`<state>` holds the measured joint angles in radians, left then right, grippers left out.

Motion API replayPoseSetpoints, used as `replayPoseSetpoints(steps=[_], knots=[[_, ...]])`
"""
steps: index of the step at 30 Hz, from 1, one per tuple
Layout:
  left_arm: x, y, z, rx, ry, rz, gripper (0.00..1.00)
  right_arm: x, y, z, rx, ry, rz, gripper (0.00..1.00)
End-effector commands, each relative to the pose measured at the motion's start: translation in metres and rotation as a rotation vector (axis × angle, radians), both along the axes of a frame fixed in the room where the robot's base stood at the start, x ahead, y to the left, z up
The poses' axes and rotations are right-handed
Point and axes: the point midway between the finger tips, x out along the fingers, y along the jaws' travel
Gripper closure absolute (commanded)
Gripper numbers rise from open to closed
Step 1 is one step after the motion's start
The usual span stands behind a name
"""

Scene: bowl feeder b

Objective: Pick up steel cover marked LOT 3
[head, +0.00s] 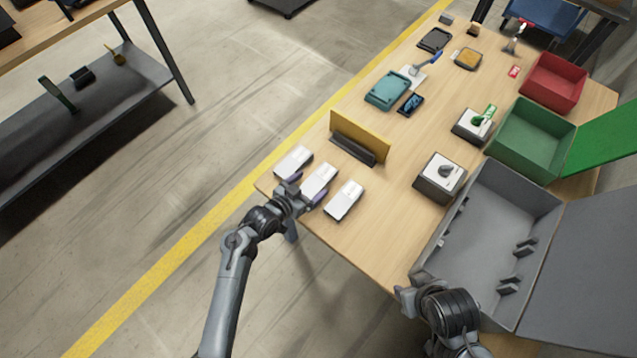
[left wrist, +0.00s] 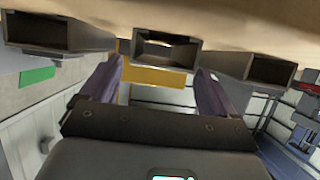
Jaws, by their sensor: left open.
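Three pale steel covers lie in a row at the table's near left edge: a left one (head: 293,161), a middle one (head: 320,178) and a right one (head: 344,199). Their markings are too small to read, so I cannot tell which is LOT 3. My left gripper (head: 301,193) is open at the near end of the middle cover. In the left wrist view, the two purple fingers (left wrist: 157,90) stand apart, and the middle cover's hollow end (left wrist: 166,50) shows between them; contact cannot be told. My right gripper (head: 408,298) is by the grey bin, its jaws unclear.
A yellow upright plate with a dark base (head: 352,150) stands behind the covers. A grey open bin (head: 480,265), green bin (head: 530,140) and red bin (head: 553,85) line the right side. A grey box with a knob (head: 440,178) stands mid-table. Bare wood lies right of the covers.

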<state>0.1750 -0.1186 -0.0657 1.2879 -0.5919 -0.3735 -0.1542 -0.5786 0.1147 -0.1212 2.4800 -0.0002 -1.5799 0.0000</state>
Motion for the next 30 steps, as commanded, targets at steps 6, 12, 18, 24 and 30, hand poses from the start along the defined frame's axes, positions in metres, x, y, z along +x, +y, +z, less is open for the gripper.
replayPoseSetpoints(steps=[6, 12, 18, 24, 30], knots=[[0.018, -0.017, -0.012, -0.001, -0.001, 0.0, 0.11, 0.0, 0.0, -0.016, -0.001, 0.001, 0.0, 0.57], [0.022, -0.02, -0.012, 0.001, -0.001, 0.0, 0.11, 0.0, -0.002, -0.017, -0.005, 0.001, 0.003, 0.57], [0.021, -0.02, -0.012, 0.001, -0.001, 0.0, 0.18, 0.0, -0.003, -0.017, -0.009, 0.001, 0.005, 0.57], [0.021, -0.02, -0.012, 0.001, -0.001, 0.0, 0.49, 0.0, -0.003, -0.017, -0.009, 0.001, 0.004, 0.57], [0.021, -0.02, -0.012, 0.001, -0.001, 0.0, 0.8, -0.001, -0.002, -0.017, -0.009, 0.002, 0.003, 0.57]])
